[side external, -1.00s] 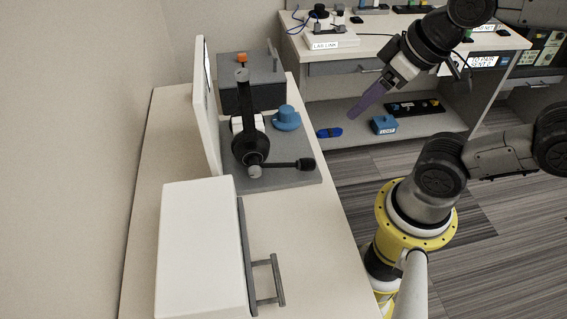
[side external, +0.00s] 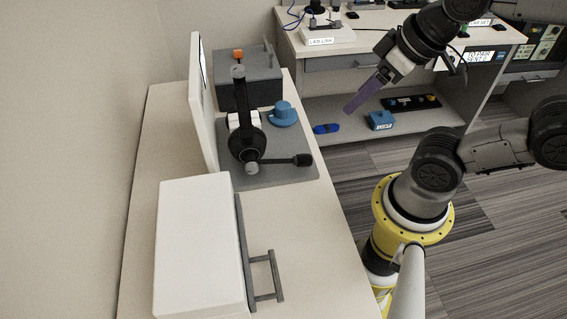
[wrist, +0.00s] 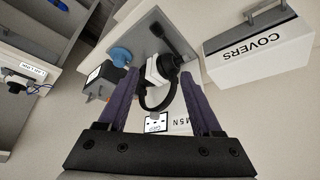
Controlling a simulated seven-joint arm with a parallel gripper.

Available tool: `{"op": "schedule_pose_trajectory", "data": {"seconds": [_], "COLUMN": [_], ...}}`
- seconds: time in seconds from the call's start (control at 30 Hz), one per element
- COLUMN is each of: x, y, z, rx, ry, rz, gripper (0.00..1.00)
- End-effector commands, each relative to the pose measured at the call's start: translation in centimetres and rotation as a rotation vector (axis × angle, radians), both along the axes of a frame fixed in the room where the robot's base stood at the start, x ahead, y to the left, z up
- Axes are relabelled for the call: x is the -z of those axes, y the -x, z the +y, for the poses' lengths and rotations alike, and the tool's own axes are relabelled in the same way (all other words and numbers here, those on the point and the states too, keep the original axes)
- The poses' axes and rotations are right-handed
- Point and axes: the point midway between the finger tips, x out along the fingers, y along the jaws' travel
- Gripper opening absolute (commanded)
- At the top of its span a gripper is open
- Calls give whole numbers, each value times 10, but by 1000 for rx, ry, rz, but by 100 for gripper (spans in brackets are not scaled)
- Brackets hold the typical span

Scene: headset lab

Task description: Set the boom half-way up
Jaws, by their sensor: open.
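The headset (side external: 246,135) stands on a grey base plate (side external: 297,172) on the near table. Its black boom (side external: 285,160) points right from the lower earcup, roughly level, and ends in a dark microphone tip. In the wrist view the headset (wrist: 158,80) shows between my fingers in the picture but beyond them, with the boom (wrist: 172,38) running up and left. My gripper (side external: 353,103) has purple fingers, is open and empty, and hangs right of the headset, well apart from it. It also shows in the wrist view (wrist: 158,90).
A blue knob-like piece (side external: 283,114) sits behind the headset. A grey box (side external: 248,80) stands at the back and a white panel (side external: 203,105) at left. A white handled box (side external: 195,245), labelled COVERS in the wrist view (wrist: 262,50), stands in front. The air between gripper and headset is clear.

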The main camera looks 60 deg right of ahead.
Motion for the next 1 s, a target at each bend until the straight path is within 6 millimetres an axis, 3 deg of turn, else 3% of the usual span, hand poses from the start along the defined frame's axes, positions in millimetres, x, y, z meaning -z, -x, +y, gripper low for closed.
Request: {"op": "schedule_pose_trajectory", "data": {"seconds": [0.13, 0.23, 0.37, 0.6, 0.7, 0.83, 1.0], "x": [-5, -11, -5, 36, 58, 81, 96], "y": [-5, -24, -54, -111, -125, -131, -129], "z": [-2, -8, -6, 16, 28, 40, 47], "rx": [-43, -123, -249, -515, -597, -657, -686], "ry": [37, 111, 194, 319, 348, 362, 364], "rz": [-21, -16, 48, 220, 288, 358, 398], "gripper": [48, 48, 48, 48, 48, 48, 48]}}
